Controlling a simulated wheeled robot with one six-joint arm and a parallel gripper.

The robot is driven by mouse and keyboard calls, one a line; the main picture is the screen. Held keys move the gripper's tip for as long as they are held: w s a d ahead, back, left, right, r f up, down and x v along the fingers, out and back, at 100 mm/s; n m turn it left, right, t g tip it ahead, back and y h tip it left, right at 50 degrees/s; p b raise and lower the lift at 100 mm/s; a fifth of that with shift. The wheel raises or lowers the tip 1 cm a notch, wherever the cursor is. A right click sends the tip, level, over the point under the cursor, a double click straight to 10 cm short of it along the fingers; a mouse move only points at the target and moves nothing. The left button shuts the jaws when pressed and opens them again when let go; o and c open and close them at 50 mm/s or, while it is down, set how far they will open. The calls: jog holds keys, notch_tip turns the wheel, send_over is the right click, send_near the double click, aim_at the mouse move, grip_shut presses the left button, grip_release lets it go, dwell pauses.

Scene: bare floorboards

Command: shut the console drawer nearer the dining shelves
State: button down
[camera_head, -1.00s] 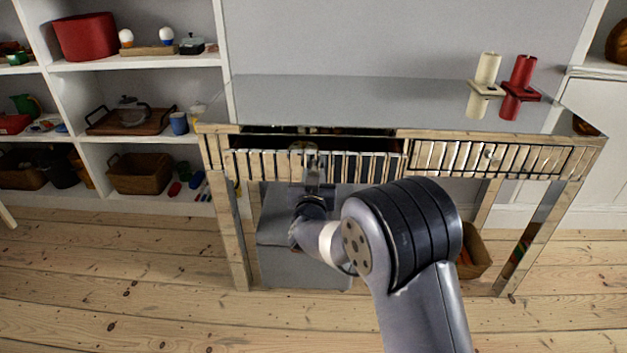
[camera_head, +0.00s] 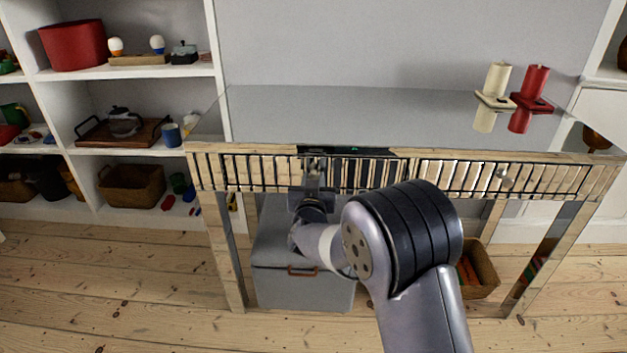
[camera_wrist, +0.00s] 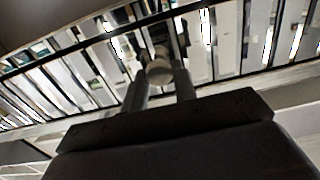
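The mirrored console (camera_head: 340,108) has two ribbed drawers side by side. The left drawer (camera_head: 255,172), nearer the shelves, has its front about in line with the right drawer (camera_head: 440,177). A short dark strip shows above its front by my gripper; I cannot tell if a thin gap is left. My gripper (camera_head: 314,170) is at this drawer's front. In the wrist view, the round knob (camera_wrist: 159,71) sits between the two fingers of my gripper (camera_wrist: 161,82), which appear closed against its sides. The fingertips are partly hidden by the knob.
White dining shelves (camera_head: 145,150) stand at the left. A grey box (camera_head: 300,288) and a basket (camera_head: 483,282) are below. Floor in front is clear.

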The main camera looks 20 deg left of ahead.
jog(key=c, duration=1.2)
grip_release()
jog(key=shift+w, duration=0.25)
jog(key=shift+o, duration=0.2)
jog(key=p+v, duration=0.1)
jog(key=v, duration=1)
jog(key=shift+p, duration=0.3)
jog(key=shift+w+a, duration=0.15)
jog(key=b+x, duration=0.1)
jog(key=x, duration=0.9)
jog(key=shift+w+b, duration=0.35)
jog(key=shift+s+f, duration=0.1)
jog(key=shift+s, duration=0.45)
